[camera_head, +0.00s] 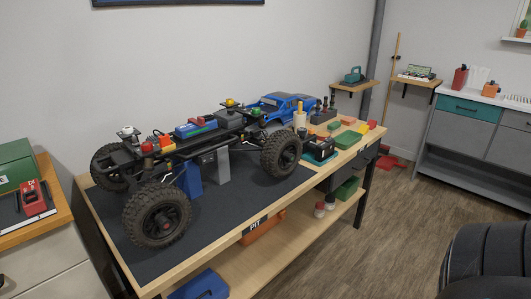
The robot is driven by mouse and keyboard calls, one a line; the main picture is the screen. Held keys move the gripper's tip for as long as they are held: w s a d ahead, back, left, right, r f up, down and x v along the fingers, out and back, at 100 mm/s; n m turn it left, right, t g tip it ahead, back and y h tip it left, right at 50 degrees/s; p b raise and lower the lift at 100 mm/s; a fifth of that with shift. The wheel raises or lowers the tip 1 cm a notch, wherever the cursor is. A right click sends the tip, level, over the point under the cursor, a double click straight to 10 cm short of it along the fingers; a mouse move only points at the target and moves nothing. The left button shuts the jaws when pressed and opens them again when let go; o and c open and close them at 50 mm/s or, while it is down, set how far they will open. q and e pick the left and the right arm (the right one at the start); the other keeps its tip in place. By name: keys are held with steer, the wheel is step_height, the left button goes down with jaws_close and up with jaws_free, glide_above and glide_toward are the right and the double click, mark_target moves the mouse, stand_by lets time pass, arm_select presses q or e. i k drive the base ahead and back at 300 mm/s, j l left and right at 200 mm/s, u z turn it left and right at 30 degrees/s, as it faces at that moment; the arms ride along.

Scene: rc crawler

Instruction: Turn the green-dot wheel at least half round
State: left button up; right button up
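A stripped RC crawler chassis (205,135) stands on a dark mat on the workbench, raised on a blue and grey stand (215,168). Its large black wheels show at the near left (157,214), the far left (110,167) and the near right (281,151). A small green cap (256,112) sits on the chassis above the near right wheel. I cannot make out a green dot on any wheel face. Neither of my grippers is in view.
The workbench (245,233) has a lower shelf. A blue truck body (285,105), a dark tool stand and coloured blocks lie at its right end. A black rounded object (488,262) fills the lower right corner. Wooden floor (400,225) is clear between bench and grey cabinets (468,130).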

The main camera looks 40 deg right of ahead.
mark_target(281, 152)
steer(key=z, duration=1.55)
